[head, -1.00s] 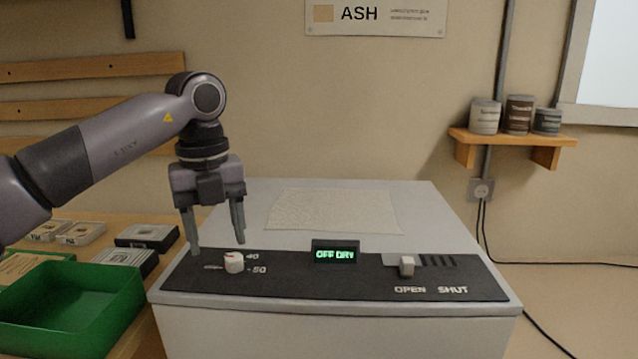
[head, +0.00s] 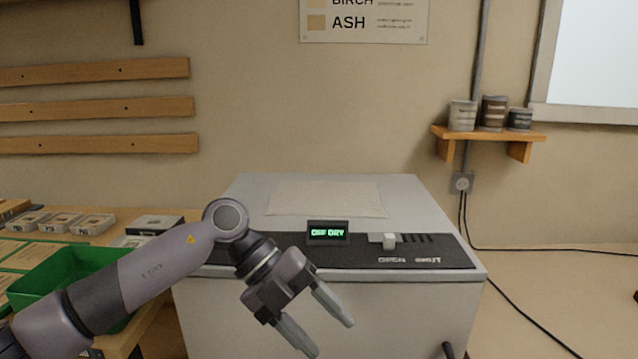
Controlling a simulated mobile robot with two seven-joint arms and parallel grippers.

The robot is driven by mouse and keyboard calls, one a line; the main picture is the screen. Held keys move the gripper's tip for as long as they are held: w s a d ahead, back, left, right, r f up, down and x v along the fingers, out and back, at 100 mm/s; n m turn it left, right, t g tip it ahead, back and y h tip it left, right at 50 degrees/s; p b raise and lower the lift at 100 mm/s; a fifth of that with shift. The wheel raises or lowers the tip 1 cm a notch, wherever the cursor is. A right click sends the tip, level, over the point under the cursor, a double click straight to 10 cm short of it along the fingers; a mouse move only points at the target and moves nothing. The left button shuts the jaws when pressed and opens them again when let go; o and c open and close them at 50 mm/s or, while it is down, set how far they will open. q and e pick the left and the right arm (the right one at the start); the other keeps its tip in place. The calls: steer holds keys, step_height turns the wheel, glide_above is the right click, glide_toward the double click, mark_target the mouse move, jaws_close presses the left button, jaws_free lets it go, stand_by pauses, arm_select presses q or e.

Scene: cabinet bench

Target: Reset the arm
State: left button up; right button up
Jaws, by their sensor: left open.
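My left gripper (head: 330,328) is open and empty. It hangs in front of the grey cabinet's (head: 420,300) front face, tilted down to the right, apart from the controls. My left arm comes in from the lower left and hides the left end of the black control panel (head: 445,255), with its white knob. The green display (head: 327,233) on the panel appears to read OFF DRY. The white slider (head: 389,241) stands near the OPEN end of its slot. My right gripper is out of view.
A green bin (head: 60,272) and small sample boxes (head: 95,222) sit on the wooden bench at left. A wall shelf (head: 490,135) holds several tins at right. A cable hangs from the wall socket (head: 461,183). The cabinet top holds a pale cloth or sheet (head: 328,199).

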arm_select(q)
steer(key=s+d+n+t+h, duration=0.1)
steer(key=s+d+n+h, duration=0.4)
steer(key=h, duration=0.6)
steer(key=w+a+f+n+t+y, duration=0.4)
steer(key=a+f+n+t+y, duration=0.65)
steer(key=n+t, duration=1)
steer(key=s+a+f+n+g+y, duration=0.3)
steer(key=s+a+f, duration=0.4)
steer(key=f, duration=0.3)
steer(key=s+a+f+n+g+y+p, duration=0.1)
steer(key=s+a+f+n+g+y, duration=0.3)
steer(key=s+a+f, duration=0.4)
steer(key=shift+s+f, duration=0.75)
steer(key=shift+f, duration=0.1)
steer(key=shift+g, duration=0.25)
